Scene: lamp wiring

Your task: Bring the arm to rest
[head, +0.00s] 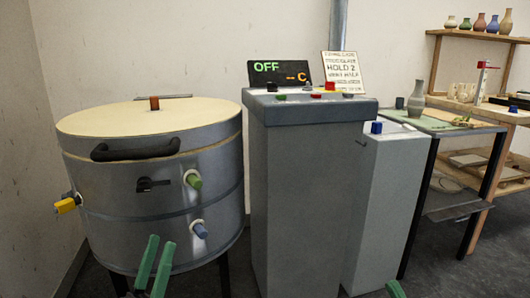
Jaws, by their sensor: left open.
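My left gripper (161,242) is at the bottom of the head view, in front of the lower part of the kiln. Its two green fingers point up with a narrow gap between them, and it is open and empty. A single green tip of my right gripper (396,289) shows at the bottom edge, right of centre. The rest of it is out of view, so its state cannot be told.
A round metal kiln (110,205) with a closed pale lid (150,117) stands at left. A grey control pedestal (305,200) with buttons and a display reading OFF (279,74) stands mid-view. A lower pedestal (385,190), a table (440,123) and pottery shelves (475,36) are at right.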

